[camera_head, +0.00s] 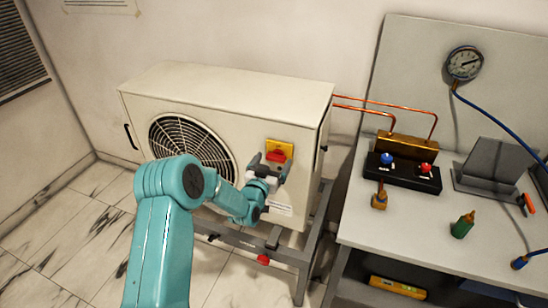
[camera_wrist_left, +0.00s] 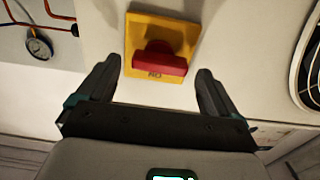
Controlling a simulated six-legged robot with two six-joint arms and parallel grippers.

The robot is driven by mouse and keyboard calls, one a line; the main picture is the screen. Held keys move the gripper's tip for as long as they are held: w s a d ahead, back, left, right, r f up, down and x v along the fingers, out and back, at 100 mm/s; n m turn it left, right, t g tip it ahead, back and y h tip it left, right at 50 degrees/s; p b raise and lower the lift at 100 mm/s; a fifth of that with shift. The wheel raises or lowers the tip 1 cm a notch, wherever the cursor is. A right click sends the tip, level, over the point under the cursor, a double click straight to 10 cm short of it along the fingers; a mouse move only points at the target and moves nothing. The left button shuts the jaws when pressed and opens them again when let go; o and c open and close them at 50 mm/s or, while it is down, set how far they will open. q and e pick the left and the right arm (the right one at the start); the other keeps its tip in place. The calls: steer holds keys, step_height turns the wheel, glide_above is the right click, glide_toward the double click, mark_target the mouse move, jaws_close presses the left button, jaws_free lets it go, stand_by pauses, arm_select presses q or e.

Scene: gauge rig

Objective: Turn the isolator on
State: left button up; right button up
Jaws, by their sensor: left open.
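The isolator (camera_head: 280,147) is a yellow plate with a red handle (camera_head: 276,156) on the front of the cream outdoor unit (camera_head: 225,90). In the left wrist view the red handle (camera_wrist_left: 160,60) lies crosswise, slightly tilted, on the yellow plate (camera_wrist_left: 150,26). Lettering that looks like an upside-down ON shows below it; the handle may hide other marks. My left gripper (camera_head: 270,164) is open in front of the isolator. In the wrist view its fingers (camera_wrist_left: 158,70) are apart, one on each side of the handle, with gaps visible. My right gripper is not in view.
A bench (camera_head: 400,226) at right carries a black valve block (camera_head: 402,174) with blue and red knobs, a green bottle (camera_head: 463,224) and a brass fitting (camera_head: 379,198). A pressure gauge (camera_head: 464,63) hangs on the back panel. Copper pipes (camera_head: 385,105) link the unit to the bench.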

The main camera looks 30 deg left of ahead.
arm_select(q)
steer(key=shift+w+a+f, duration=0.1)
steer(key=shift+w+a, duration=0.05)
steer(key=shift+w, duration=0.55)
steer(key=c, duration=1.1)
steer(key=shift+o, duration=0.3)
steer(key=shift+f+m+b, duration=0.1)
steer(key=shift+m+b, duration=0.2)
steer(key=shift+b, duration=0.35)
steer(key=m+b, duration=0.3)
steer(key=b, duration=0.2)
steer(key=m+b, duration=0.4)
steer(key=b, duration=0.2)
steer(key=m+b, duration=0.3)
steer(key=b, duration=0.2)
steer(key=shift+d+f+m, duration=0.1)
steer(key=shift+d+m, duration=0.15)
steer(key=shift+m, duration=0.15)
steer(key=m+b, duration=0.2)
steer(key=m, duration=0.1)
steer(key=shift+b, duration=0.35)
steer(key=shift+d+m+b, duration=0.1)
steer(key=shift+m+b, duration=0.5)
steer(key=shift+m, duration=1.4)
